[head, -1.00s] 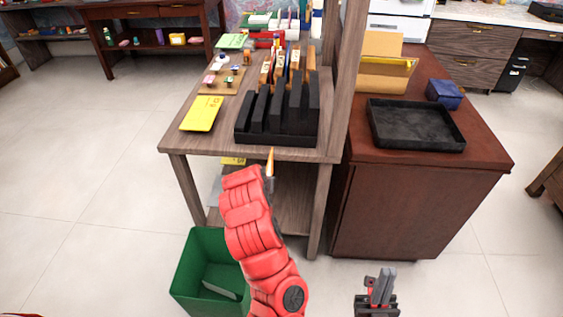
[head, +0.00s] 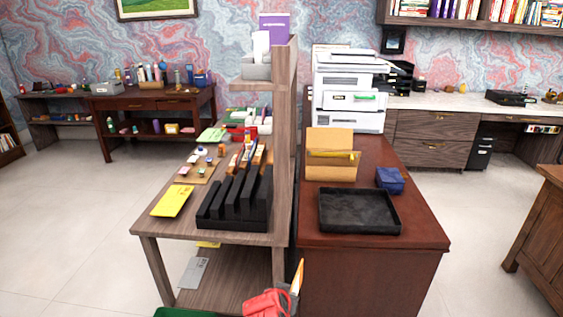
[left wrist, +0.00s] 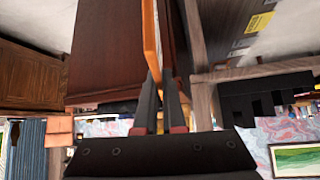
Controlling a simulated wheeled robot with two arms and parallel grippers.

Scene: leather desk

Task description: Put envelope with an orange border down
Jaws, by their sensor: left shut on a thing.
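The envelope with an orange border (head: 296,276) shows edge-on as a thin orange sliver at the bottom of the head view. In the left wrist view the envelope (left wrist: 151,42) is a narrow orange strip standing between the fingertips. My left gripper (left wrist: 160,90) is shut on it. In the head view only the red wrist and dark tip of my left gripper (head: 292,293) show, in front of the gap between the wooden desk and the red-brown cabinet. The envelope's face is hidden. My right gripper is out of view.
A wooden desk (head: 158,229) holds a black upright sorter (head: 235,207) and a yellow envelope (head: 172,201). A tall divider separates it from the red-brown cabinet (head: 345,270), which holds a black tray (head: 360,211), a blue box (head: 390,180) and a tan folder holder (head: 331,160).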

